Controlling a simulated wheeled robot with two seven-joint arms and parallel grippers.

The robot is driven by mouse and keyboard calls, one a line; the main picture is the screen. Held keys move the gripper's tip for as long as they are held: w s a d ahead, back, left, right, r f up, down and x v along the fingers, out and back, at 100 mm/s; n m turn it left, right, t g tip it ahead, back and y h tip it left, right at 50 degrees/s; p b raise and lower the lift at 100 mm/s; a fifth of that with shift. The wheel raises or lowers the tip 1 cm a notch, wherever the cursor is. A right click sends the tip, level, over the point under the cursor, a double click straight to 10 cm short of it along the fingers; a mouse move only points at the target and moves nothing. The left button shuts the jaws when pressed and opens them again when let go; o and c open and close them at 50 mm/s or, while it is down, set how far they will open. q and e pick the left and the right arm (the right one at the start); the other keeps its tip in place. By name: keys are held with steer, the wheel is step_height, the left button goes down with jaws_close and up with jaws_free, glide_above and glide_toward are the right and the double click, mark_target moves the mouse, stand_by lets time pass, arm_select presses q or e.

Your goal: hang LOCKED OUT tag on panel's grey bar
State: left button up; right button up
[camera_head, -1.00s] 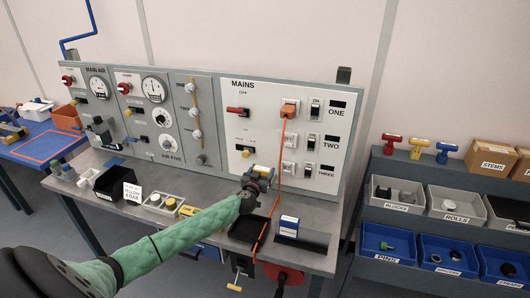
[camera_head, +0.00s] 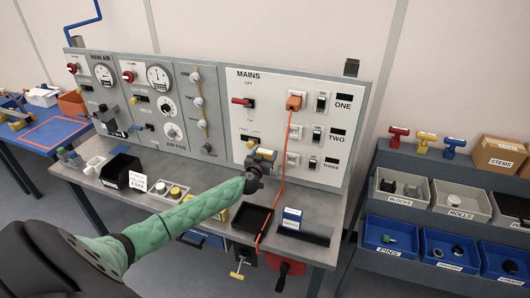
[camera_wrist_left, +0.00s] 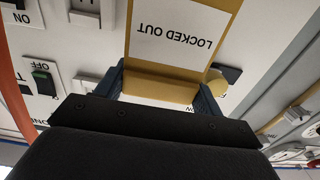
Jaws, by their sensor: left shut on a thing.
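My left gripper (camera_head: 262,156) is in front of the lower left part of the white MAINS panel (camera_head: 268,84). It is shut on the LOCKED OUT tag, which has a white face (camera_wrist_left: 178,38) and yellow edges and appears upside down in the left wrist view. The two blue fingers (camera_wrist_left: 163,92) are at either side of the tag's yellow end. In the head view only a small bit of the tag shows at the gripper. A yellow knob (camera_wrist_left: 215,76) shows beside the tag. I cannot make out the grey bar clearly. My right gripper is not in view.
An orange plug (camera_head: 294,100) with a hanging orange cable (camera_head: 283,160) is right of the gripper. A red-handled switch (camera_head: 241,101) is above it. A black tray (camera_head: 253,219) and a blue-white box (camera_head: 291,217) stand on the grey bench.

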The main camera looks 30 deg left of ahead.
arm_select(q)
steer(key=shift+f+b, duration=0.95)
steer(key=shift+f, duration=1.95)
steer(key=shift+f, duration=0.2)
steer(key=shift+f, duration=0.35)
steer(key=shift+f, duration=0.6)
steer(key=shift+f, duration=0.5)
steer(key=o, duration=0.9)
